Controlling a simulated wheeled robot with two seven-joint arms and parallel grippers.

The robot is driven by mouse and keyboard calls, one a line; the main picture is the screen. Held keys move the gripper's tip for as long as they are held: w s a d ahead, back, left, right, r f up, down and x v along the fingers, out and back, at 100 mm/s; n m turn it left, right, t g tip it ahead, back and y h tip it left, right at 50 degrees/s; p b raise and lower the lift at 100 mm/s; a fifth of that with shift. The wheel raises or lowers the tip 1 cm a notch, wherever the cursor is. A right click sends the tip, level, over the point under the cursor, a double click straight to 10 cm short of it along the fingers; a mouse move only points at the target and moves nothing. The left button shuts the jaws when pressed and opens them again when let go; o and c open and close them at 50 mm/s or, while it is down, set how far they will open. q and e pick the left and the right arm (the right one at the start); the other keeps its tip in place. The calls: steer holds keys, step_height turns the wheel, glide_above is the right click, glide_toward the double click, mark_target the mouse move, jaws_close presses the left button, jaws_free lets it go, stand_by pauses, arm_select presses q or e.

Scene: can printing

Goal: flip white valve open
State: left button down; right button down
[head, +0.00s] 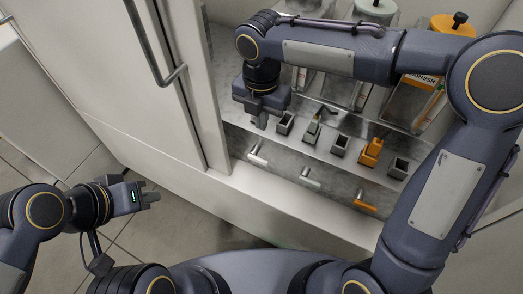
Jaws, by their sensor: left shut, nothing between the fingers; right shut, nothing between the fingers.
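The white valve (258,155) sticks out of the front face below the steel ledge, leftmost of three valves. Its small pale handle slants down to the right. My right gripper (260,121) reaches in from the right and points down, a little above the white valve. Its fingers are shut and hold nothing; I see a gap between them and the valve. My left gripper (151,195) is shut and empty, low at the left over the floor, far from the valves.
A grey-green valve (310,178) and an orange valve (366,204) sit to the right. Small square holders (340,146) line the ledge, one with an orange piece (372,150). Clear containers (410,100) stand behind. A white cabinet door (120,80) with a handle (153,50) is left.

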mark_target(262, 159)
step_height(262, 159, down, 14)
steer(key=b, duration=0.2)
steer(key=shift+b, duration=0.35)
steer(key=shift+w+d+f, duration=0.1)
